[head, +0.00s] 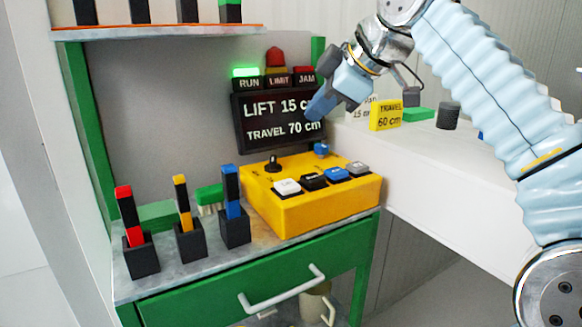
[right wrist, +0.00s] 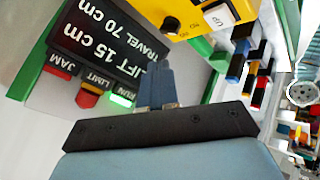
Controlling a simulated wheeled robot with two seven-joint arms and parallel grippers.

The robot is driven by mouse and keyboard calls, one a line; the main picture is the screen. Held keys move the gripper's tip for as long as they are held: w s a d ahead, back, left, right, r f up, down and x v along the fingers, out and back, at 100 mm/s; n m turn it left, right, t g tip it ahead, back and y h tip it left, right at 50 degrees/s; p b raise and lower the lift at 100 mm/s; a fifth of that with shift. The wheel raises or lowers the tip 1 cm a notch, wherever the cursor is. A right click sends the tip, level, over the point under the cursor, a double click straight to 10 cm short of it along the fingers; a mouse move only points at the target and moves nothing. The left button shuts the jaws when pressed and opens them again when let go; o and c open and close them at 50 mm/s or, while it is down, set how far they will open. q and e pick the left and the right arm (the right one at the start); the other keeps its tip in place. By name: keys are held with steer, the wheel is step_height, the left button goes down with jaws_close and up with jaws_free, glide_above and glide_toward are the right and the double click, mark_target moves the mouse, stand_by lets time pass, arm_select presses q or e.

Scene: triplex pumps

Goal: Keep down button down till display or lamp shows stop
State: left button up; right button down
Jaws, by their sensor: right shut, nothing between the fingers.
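The yellow control box (head: 300,209) stands on the bench with a row of white (head: 287,187), black (head: 313,181), blue (head: 337,174) and grey (head: 357,168) buttons. The white one reads UP in the right wrist view (right wrist: 218,17); I cannot read which is the down button. The black display (head: 258,133) reads LIFT 15 cm, TRAVEL 70 cm. Above it the RUN lamp (head: 245,72) glows green; the LIMIT (head: 277,72) and JAM (head: 304,75) lamps look unlit. My right gripper (head: 320,106) is shut and empty, in front of the display's right edge, above the box and touching no button. My left gripper is out of view.
Three black holders with coloured blocks (head: 139,249) stand left of the box, near a green brush (head: 209,197). A yellow TRAVEL 60 cm card (head: 386,115) and a dark cylinder (head: 449,115) stand on the white surface at right. A shelf (head: 150,32) hangs above.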

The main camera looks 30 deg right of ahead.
mark_target(316, 179)
stand_by(0.4)
step_height(316, 179, down, 4)
steer(key=shift+r, duration=0.1)
step_height(316, 179, down, 4)
steer(key=b, duration=0.3)
steer(key=shift+f+b, duration=0.4)
steer(key=shift+f, duration=0.1)
steer(key=shift+f, duration=0.1)
stand_by(1.5)
steer(key=shift+f+b, duration=0.25)
steer(key=shift+b, duration=0.05)
